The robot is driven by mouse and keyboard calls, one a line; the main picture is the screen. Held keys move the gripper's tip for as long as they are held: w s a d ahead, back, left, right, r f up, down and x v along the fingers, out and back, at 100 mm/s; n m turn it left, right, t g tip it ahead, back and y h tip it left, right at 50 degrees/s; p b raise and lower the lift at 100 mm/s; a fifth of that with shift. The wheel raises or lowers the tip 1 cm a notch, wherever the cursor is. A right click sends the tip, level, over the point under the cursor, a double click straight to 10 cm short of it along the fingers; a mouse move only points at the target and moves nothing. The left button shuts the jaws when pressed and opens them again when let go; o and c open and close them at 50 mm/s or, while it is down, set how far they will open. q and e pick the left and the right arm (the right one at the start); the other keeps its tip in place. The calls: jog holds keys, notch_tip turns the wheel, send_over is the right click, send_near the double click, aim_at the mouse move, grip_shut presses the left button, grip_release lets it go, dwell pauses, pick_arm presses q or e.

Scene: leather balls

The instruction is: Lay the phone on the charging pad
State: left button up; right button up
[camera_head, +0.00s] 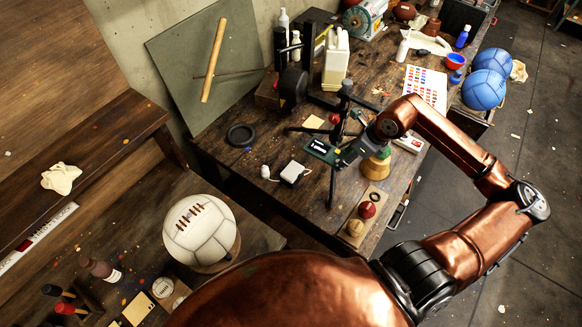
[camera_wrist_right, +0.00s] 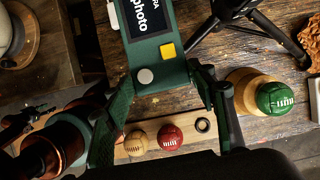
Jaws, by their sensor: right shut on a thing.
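My right gripper (camera_head: 343,156) is shut on a flat dark green thing, which I take for the phone (camera_head: 320,150). In the right wrist view the phone (camera_wrist_right: 165,50) has a dark panel with white lettering, a yellow square and a round grey spot. The right gripper (camera_wrist_right: 160,78) holds its near end, and its far end runs out of the picture. My left gripper is not in view.
A black tripod (camera_head: 331,185) stands close by the gripper. A wooden holder (camera_wrist_right: 187,136) with small balls lies near the bench edge, and a green ball (camera_wrist_right: 275,98) sits on a wooden stand. A white plug-like piece (camera_head: 265,171) and a black ring (camera_head: 240,134) lie left.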

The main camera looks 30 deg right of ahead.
jog(key=shift+w+a+f, duration=0.1)
jog(key=shift+w+a, duration=0.1)
jog(key=shift+a, duration=0.15)
pick_arm(q)
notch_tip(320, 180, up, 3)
jog(key=p, duration=0.3)
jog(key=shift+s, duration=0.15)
pick_arm(e)
jog(key=w+a+f, duration=0.6)
jog(key=a+f, duration=0.5)
jog(key=f, duration=0.1)
jog(key=shift+f, duration=0.35)
jog(key=o, duration=1.3)
jog(key=shift+s, duration=0.1)
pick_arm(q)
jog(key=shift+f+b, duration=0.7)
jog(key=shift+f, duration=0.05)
pick_arm(e)
jog(key=v, duration=1.2)
jog(key=shift+a, duration=0.1)
